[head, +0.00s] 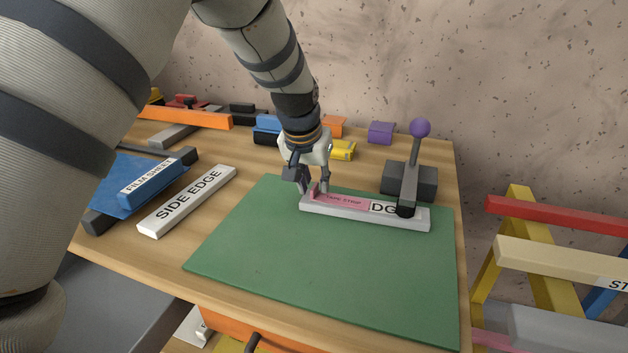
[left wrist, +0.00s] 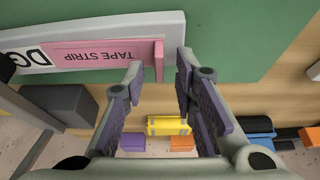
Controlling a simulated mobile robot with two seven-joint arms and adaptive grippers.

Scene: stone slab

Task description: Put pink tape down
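The pink tape strip (head: 345,200), printed "TAPE STRIP", lies flat along a white bar (head: 418,221) marked "DG" on the green mat (head: 320,270). In the left wrist view the pink tape (left wrist: 100,54) has a raised pink tab (left wrist: 158,58) at its end. My left gripper (head: 312,189) is over that tabbed end. Its fingers (left wrist: 159,66) are apart, one on each side of the tab, with visible gaps, so it does not grip the tape. Part of the "DG" label is hidden by a dark clamp arm. My right gripper is not in view.
A grey clamp block (head: 425,181) with a purple-knobbed lever (head: 420,128) stands at the bar's right end. A white "SIDE EDGE" bar (head: 190,200) and a blue film sheet (head: 125,178) lie left. Small coloured blocks line the back. The mat's front is clear.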

